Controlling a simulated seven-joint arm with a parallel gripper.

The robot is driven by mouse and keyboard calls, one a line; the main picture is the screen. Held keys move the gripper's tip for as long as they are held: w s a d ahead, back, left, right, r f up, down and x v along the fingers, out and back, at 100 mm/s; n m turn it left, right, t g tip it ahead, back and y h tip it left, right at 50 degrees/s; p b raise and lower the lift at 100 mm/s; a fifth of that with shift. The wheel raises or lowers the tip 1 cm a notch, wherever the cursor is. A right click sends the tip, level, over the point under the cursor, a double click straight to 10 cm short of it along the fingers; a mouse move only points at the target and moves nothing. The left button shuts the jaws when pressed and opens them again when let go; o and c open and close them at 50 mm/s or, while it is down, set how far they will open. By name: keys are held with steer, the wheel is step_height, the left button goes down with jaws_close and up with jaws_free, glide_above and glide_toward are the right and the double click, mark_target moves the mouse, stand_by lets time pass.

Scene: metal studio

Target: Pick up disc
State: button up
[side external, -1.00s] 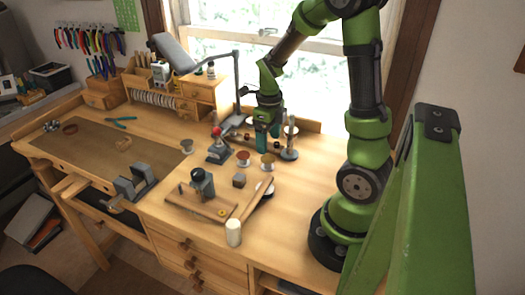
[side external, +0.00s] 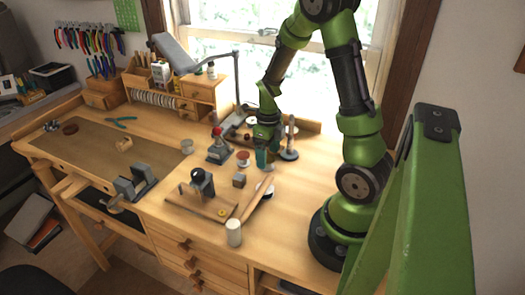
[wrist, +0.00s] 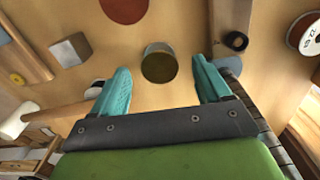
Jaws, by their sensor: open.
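A short round tin-like piece with a flat olive-brown top (wrist: 160,66) lies between and just beyond my fingertips in the wrist view. In the side view my gripper mostly hides that spot. A flat reddish-brown disc (wrist: 125,8) is at the top edge of the wrist view; a round piece with a reddish top (side external: 243,158) stands left of my gripper in the side view. I cannot tell for certain which is the task's disc. My gripper (side external: 263,160) is low over the bench, its teal fingers open and empty; it also shows in the wrist view (wrist: 160,88).
A grey block (side external: 239,180) and wooden bar (side external: 256,200) lie in front of my gripper. A red-knobbed tool (side external: 217,148) is to the left, a post on a round base (side external: 289,150) to the right. A white cylinder (side external: 233,232) stands near the front edge.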

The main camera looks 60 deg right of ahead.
steer(key=shift+f, duration=0.2)
steer(key=c, duration=1.1)
